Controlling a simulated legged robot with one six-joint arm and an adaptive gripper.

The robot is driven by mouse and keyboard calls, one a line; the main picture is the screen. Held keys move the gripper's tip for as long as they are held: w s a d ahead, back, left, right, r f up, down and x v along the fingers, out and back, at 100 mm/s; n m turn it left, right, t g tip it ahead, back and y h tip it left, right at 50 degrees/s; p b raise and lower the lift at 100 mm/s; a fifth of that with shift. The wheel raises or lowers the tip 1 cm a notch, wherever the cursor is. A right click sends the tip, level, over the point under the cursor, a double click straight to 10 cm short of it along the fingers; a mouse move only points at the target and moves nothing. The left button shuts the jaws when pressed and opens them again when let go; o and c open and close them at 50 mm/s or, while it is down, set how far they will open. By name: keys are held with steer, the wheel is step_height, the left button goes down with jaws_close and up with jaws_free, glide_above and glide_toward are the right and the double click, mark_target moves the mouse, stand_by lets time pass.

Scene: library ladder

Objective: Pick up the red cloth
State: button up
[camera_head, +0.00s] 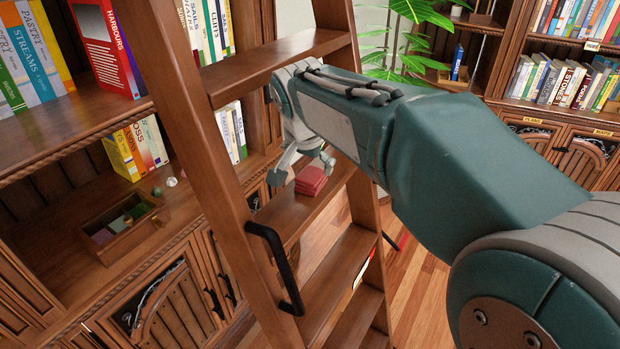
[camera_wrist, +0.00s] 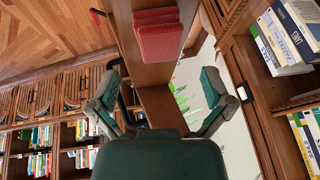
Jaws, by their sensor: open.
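The red cloth (camera_head: 311,181) is a small folded stack lying flat on a wooden step of the ladder (camera_head: 291,209). In the wrist view the cloth (camera_wrist: 158,36) shows at the top centre, beyond the fingertips, with a fine pattern on its surface. My gripper (camera_head: 302,168) is open and empty, close to the cloth in the head view. The fingers do not appear to touch the cloth.
A black handle (camera_head: 275,268) is fixed to the ladder's side rail. Bookshelves stand at left and right. An open small drawer box (camera_head: 128,228) with coloured items sits on the left shelf. A green plant (camera_head: 410,45) stands behind my arm.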

mark_target(311, 175)
steer(key=shift+x, duration=3.15)
steer(key=shift+w+d, duration=0.1)
steer(key=shift+d, duration=0.05)
steer(key=c, duration=1)
